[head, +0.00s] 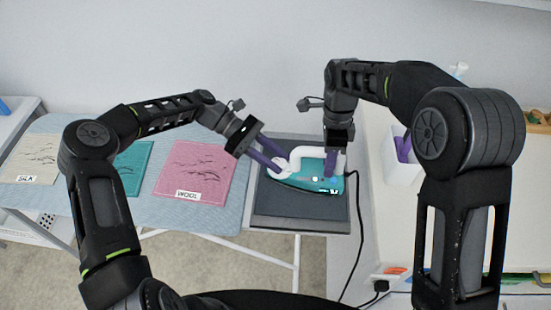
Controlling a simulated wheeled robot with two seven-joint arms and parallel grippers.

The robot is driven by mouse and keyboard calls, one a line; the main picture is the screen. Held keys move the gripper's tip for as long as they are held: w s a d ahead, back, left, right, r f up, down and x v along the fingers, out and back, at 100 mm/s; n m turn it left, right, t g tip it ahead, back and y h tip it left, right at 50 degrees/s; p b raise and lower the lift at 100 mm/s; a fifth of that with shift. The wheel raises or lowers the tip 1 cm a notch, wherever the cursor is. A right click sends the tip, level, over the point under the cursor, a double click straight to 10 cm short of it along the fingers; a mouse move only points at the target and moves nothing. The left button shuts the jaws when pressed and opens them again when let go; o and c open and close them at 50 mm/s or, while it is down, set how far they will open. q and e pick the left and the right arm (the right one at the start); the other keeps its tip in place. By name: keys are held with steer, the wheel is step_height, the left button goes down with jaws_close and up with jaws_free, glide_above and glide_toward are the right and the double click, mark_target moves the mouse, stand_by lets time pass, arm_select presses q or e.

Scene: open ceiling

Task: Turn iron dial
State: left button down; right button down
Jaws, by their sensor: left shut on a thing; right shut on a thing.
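A teal iron (307,180) with a white handle lies on a dark grey rest plate (300,207) at the right end of the ironing board. A round white dial (281,170) shows at the iron's left end. My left gripper (276,162) reaches in from the left, its purple fingers closed around the dial. My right gripper (333,172) comes down from above, its purple fingers shut on the right rear part of the iron. The fingers hide parts of the dial and the handle, and I cannot read the dial's setting.
The blue ironing board (150,215) holds a pink cloth (195,170) labelled WOOL, a teal cloth (132,165) and a beige cloth (32,160) labelled SILK. A black cord (358,230) runs down right of the iron. A white cabinet (385,215) stands at right.

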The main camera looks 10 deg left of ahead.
arm_select(q)
steer(key=shift+a+f, duration=0.1)
steer(key=c, duration=1.1)
jaws_free()
steer(key=shift+o, duration=0.2)
step_height(320, 180, up, 10)
